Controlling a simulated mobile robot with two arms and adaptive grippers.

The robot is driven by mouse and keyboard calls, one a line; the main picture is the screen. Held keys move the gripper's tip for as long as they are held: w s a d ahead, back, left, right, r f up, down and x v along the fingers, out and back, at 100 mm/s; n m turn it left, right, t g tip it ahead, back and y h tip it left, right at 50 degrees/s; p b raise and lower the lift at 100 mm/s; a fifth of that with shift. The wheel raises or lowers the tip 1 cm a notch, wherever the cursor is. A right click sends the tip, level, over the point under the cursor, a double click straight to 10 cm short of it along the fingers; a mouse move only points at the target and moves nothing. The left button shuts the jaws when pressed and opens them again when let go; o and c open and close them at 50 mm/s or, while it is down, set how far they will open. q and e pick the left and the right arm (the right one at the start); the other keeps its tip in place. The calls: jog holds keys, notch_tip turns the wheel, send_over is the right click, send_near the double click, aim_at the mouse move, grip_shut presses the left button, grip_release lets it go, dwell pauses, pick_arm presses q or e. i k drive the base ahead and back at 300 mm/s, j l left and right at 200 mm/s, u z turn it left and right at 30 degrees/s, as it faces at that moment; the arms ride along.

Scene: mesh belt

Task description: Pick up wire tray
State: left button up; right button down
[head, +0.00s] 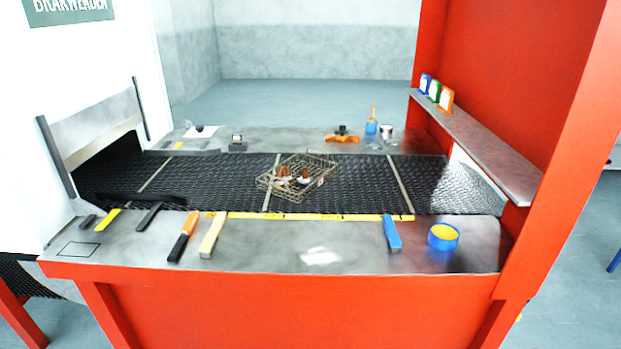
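The wire tray (323,164) is a shallow brownish mesh basket. It sits on the black mesh belt (225,179), near the middle of the head view, turned at an angle. Several small items lie inside it, some orange-brown and some pale; they are too small to name. Neither of my grippers shows in the head view, and nothing is touching the tray.
A metal ledge (300,258) in front holds several tools and a blue-yellow round container (443,237). The back ledge (285,137) holds small items and a blue cup (371,127). A red frame (560,150) with a shelf (480,145) stands right.

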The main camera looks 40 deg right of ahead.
aim_at(320, 184)
jog(key=j+z, duration=0.15)
jog(key=z, duration=0.25)
jog(key=j+z, duration=0.1)
jog(key=z, duration=0.35)
jog(key=j+z, duration=0.15)
jog(key=z, duration=0.25)
jog(key=j+z, duration=0.15)
jog(key=z, duration=0.3)
